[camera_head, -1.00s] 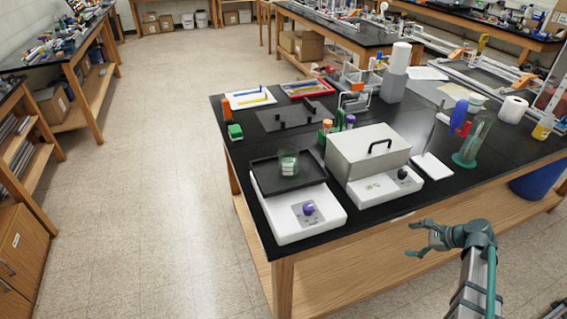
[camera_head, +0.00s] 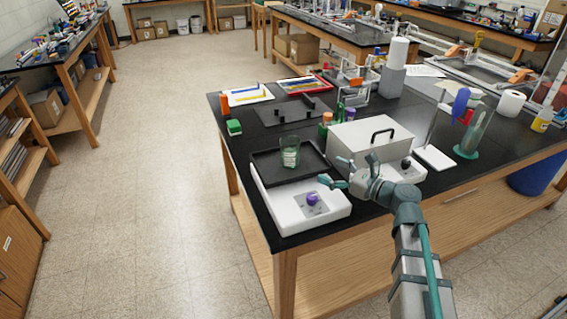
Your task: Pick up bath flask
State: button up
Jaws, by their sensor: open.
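A clear greenish glass flask (camera_head: 290,153) with a pale label stands upright in a shallow black tray (camera_head: 262,168). The tray sits on a white device with a purple knob (camera_head: 312,200). Beside it on the right is a metal box with a black handle (camera_head: 350,137), on a white base; its inside is hidden. My gripper (camera_head: 332,171) is open and empty, in front of the metal box and to the right of the flask in the picture. It is apart from the flask.
A glass cylinder on a green base (camera_head: 472,140) and a white-based stand (camera_head: 434,158) are to the right. The floor to the left is clear.

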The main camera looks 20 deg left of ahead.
aim_at(298, 156)
jog(key=shift+s+a+r, duration=0.15)
jog(key=shift+s+a, duration=0.15)
jog(key=shift+a, duration=0.25)
jog(key=shift+s+a+r, duration=0.1)
jog(key=shift+s+a, duration=0.15)
jog(key=shift+a, duration=0.3)
jog(key=p+x, duration=0.1)
jog(key=x, duration=0.4)
jog(key=shift+r, duration=0.15)
jog(key=shift+w+p+x, duration=0.2)
jog(key=shift+p+x, duration=0.25)
jog(key=shift+x, duration=0.9)
jog(key=shift+w+p+x, duration=0.15)
jog(key=shift+p+x, duration=0.25)
jog(key=shift+x, duration=0.95)
jog(key=shift+d, duration=0.1)
jog(key=c, duration=1.3)
jog(key=shift+r, duration=0.2)
jog(key=shift+r, duration=1.05)
jog(key=shift+s+d+r+b, duration=0.45)
jog(key=shift+s+d+r, duration=1)
jog(key=shift+d+r, duration=0.3)
jog(key=shift+s+d+r+b, duration=0.4)
jog(key=shift+s+d+r, duration=1.1)
jog(key=shift+d+r, duration=0.25)
jog(key=shift+s+d+r+b, duration=0.45)
jog(key=shift+s+d+r, duration=1)
jog(key=shift+d+r, duration=0.3)
